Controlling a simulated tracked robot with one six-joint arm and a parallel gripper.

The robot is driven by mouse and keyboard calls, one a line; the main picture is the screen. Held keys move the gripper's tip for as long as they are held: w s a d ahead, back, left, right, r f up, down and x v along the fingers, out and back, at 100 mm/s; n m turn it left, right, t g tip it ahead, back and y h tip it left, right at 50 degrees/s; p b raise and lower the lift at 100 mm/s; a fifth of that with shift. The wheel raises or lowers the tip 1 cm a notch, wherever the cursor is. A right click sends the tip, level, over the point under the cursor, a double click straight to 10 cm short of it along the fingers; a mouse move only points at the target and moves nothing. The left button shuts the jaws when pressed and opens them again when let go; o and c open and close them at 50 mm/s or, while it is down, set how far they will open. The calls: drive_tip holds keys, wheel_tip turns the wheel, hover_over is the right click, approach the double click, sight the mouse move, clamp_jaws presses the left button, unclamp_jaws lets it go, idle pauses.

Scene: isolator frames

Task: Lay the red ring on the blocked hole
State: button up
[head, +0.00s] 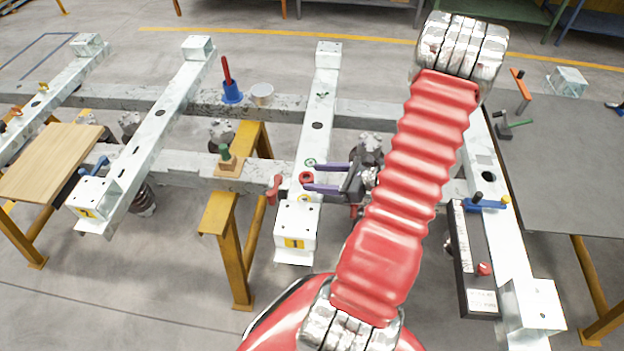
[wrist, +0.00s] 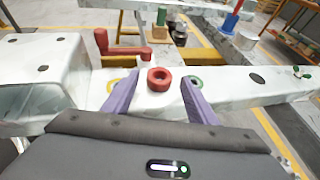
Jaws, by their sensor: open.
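The red ring (head: 306,178) lies on the middle white crossbeam, between a green ring (head: 310,162) and a yellow ring (head: 304,198). My gripper (head: 309,175) is open, its two purple fingers on either side of the red ring. In the wrist view the red ring (wrist: 159,79) sits between the fingertips, with a gap on each side. Farther along the same beam is an open dark hole (head: 317,125). Beyond it, small green bits (head: 323,95) lie on the beam, seemingly at another hole; they also show in the wrist view (wrist: 302,73).
A red-handled clamp (head: 274,189) stands left of the rings, close to my fingers. A blue holder with a red rod (head: 231,90) and a white cup (head: 262,94) stand on the rear rail. A grey table (head: 570,160) is at right. The beam beyond the rings is mostly clear.

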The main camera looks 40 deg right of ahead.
drive_tip(key=v, duration=1)
drive_tip(key=shift+s, duration=0.15)
drive_tip(key=shift+r, duration=0.1)
idle(0.3)
